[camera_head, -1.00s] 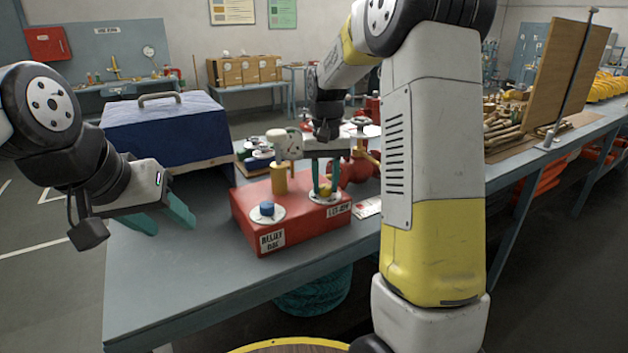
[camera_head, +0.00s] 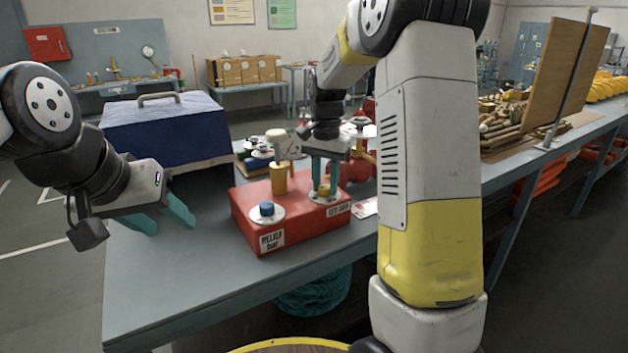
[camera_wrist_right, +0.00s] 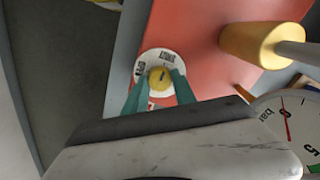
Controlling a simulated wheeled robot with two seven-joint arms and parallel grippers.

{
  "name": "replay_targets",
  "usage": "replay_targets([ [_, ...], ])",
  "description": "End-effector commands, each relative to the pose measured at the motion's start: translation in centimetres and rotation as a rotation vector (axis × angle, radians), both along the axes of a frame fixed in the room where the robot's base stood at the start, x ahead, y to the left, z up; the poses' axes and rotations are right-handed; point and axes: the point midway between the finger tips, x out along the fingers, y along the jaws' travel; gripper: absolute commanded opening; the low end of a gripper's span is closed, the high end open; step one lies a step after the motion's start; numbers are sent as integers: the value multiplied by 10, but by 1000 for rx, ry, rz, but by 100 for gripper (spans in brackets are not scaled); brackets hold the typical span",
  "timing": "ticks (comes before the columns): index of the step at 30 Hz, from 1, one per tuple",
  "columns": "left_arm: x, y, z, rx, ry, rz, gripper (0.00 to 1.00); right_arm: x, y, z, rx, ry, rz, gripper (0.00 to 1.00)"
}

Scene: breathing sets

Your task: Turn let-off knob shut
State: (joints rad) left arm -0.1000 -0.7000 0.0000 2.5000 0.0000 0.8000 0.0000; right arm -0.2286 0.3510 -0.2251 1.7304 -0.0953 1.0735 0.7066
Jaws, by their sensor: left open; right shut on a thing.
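The let-off knob (camera_wrist_right: 160,77) is small, round and yellow, with a dark pointer mark. It sits on a white dial (camera_wrist_right: 148,62) lettered at its left and top edges; I cannot read the pointer's setting surely. The dial also shows on the red box (camera_head: 290,222) in the head view, beside the let-off label (camera_head: 339,210). My right gripper (camera_head: 324,184) reaches down from above and is shut on the knob, its teal fingers on either side. My left gripper (camera_head: 165,217) is open and empty over the table's left part, apart from the box.
A blue knob (camera_head: 267,209) on a second dial, a yellow post (camera_head: 279,181) and a gauge (camera_head: 287,147) stand on the box near my right gripper. A blue-covered case (camera_head: 170,135) stands behind. The grey table (camera_head: 190,285) is clear at front left.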

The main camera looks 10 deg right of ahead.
Motion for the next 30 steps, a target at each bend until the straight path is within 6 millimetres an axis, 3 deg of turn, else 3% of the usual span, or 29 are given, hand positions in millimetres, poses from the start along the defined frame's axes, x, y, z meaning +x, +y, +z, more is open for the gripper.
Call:
replay_targets([
  [11,0,0,0,0,0,0,48,1,0,1,1,-5,-6,0],
  [12,0,0,0,0,0,0,48,1,0,1,1,-5,-6,36],
  [15,0,0,0,0,0,0,48,1,0,1,1,-3,-6,54],
  [25,0,0,0,0,0,0,48,1,0,2,1,-2,-5,54],
  [30,0,0,0,0,0,0,48,1,0,22,2,-6,-5,54],
])
